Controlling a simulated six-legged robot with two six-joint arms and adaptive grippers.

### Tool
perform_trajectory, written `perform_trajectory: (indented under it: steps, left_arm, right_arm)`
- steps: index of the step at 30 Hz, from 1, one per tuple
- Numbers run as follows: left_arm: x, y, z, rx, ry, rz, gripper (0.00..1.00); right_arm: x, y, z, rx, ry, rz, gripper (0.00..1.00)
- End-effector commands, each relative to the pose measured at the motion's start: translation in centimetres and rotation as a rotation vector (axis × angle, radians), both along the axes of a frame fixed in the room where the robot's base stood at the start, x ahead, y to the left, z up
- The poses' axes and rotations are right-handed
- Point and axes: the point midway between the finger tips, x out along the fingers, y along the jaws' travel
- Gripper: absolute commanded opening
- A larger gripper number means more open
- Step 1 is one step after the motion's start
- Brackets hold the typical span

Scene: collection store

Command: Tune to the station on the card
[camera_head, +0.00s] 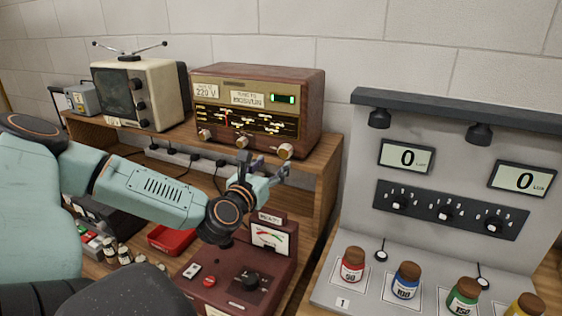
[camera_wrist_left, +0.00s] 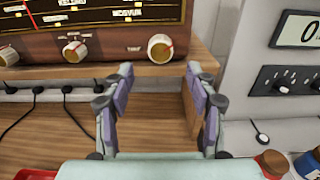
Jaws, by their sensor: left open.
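The wooden radio (camera_head: 310,98) stands on a shelf. Its card (camera_head: 247,99) seems to read "TUNE TO" and a name starting "MOSK". A red pointer (camera_head: 227,118) stands left on the dark dial, and a small green indicator (camera_head: 283,98) is lit. The right knob (camera_head: 285,151), with a label like "TUNE" beside it, also shows in the left wrist view (camera_wrist_left: 160,47). The middle knob (camera_head: 242,142) and left knob (camera_head: 204,134) sit alongside. My left gripper (camera_head: 268,168) is open and empty, just below and in front of the right knob, apart from it; fingertips also show in the wrist view (camera_wrist_left: 160,72).
The shelf edge (camera_wrist_left: 100,71) runs under the radio. Below are a red meter box (camera_head: 240,262) and a red tray (camera_head: 172,238). An old television (camera_head: 135,95) stands left. At right is a grey panel (camera_head: 450,130) with displays, knobs and several coloured jars.

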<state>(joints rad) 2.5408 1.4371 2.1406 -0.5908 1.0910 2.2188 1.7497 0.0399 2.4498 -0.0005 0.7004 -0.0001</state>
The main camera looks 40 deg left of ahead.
Motion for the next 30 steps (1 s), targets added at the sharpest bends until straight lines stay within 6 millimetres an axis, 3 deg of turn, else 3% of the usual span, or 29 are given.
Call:
perform_trajectory:
  steps: [2,12,21,30]
  left_arm:
    - [0.8,0.1,-0.4,0.005,-0.003,-0.002,0.57]
    - [3.4,0.9,-0.3,0.005,0.001,-0.002,0.57]
    - [5.3,1.6,-0.2,0.004,0.002,-0.001,0.57]
    - [5.8,1.8,-0.1,-0.001,0.0,0.0,0.57]
  right_arm:
    - [0.0,0.0,-1.3,0.0,0.0,0.0,0.77]
    - [0.0,0.0,-3.4,0.0,0.0,0.0,0.77]
    - [0.0,0.0,-4.0,0.0,0.0,0.0,0.77]
    - [0.0,0.0,-4.1,0.0,0.0,-0.001,0.77]
